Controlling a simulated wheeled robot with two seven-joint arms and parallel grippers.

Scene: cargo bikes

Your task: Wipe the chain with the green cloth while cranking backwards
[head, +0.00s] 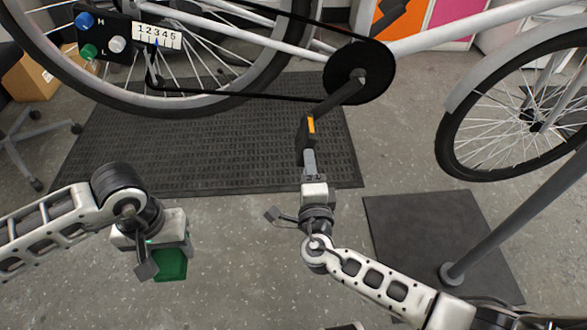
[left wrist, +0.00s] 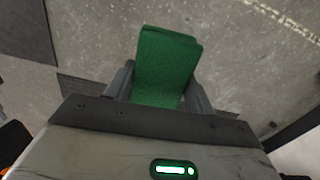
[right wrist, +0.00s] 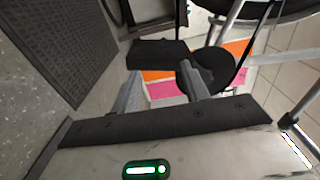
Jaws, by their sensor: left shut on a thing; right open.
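The green cloth (head: 170,265) is in my left gripper (head: 160,262), over the floor at lower left. The left wrist view shows the folded cloth (left wrist: 165,65) between the two fingers. The bike's chain (head: 240,95) runs from the rear wheel to the black chainring (head: 372,60). The crank (head: 338,97) points down and left to a black pedal (head: 305,140) with an orange reflector. My right gripper (head: 309,165) is open just below the pedal. In the right wrist view the dark pedal (right wrist: 158,53) lies just beyond its spread fingers; contact cannot be told.
A panel (head: 130,38) with knobs and a 1-to-5 scale is at upper left. A black mat (head: 130,150) lies under the bike. A stand pole (head: 510,215) rises from a dark base plate (head: 420,225) at right. A cardboard box (head: 30,75) is at far left.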

